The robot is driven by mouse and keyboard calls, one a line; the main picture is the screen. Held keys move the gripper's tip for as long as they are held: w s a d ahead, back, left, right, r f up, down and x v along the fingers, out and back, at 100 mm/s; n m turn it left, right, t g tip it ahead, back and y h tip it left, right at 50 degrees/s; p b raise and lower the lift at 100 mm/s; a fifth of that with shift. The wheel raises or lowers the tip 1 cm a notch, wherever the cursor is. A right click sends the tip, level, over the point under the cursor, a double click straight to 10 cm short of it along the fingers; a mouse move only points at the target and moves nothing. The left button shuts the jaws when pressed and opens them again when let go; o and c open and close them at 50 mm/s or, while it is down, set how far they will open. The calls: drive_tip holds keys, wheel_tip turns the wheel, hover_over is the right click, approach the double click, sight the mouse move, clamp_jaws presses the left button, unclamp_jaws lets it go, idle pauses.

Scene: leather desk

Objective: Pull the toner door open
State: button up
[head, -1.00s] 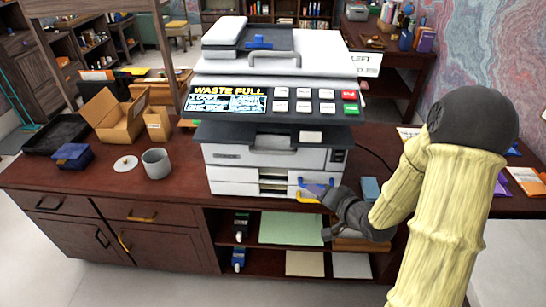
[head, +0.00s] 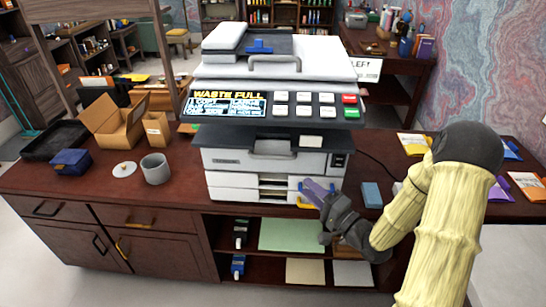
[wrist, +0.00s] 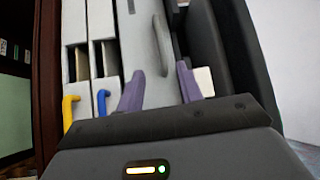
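The copier (head: 272,160) stands on the desk with a "WASTE FULL" screen (head: 228,103) on its slanted panel. Its grey front panel with a wide grey handle (head: 273,150) looks closed; I take this as the toner door. Below it are white drawers with a blue handle (head: 302,184) and a yellow handle (head: 306,203). My gripper (head: 312,188) is in front of the lower right drawers. In the wrist view my purple fingers (wrist: 160,88) are apart and empty. The grey handle (wrist: 161,45) lies ahead, between their lines, not held. The blue (wrist: 102,102) and yellow (wrist: 69,110) handles are to the left.
A grey cup (head: 155,168), an open carton (head: 113,122) and a dark blue box (head: 71,161) sit left of the copier. A blue block (head: 372,194) lies to its right. Shelves with paper (head: 291,235) are below.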

sight(273, 158)
drive_tip(key=p+x, duration=0.3)
drive_tip(key=x, duration=1.2)
drive_tip(key=shift+w+a, duration=0.2)
drive_tip(key=shift+w, duration=0.15)
clamp_jaws()
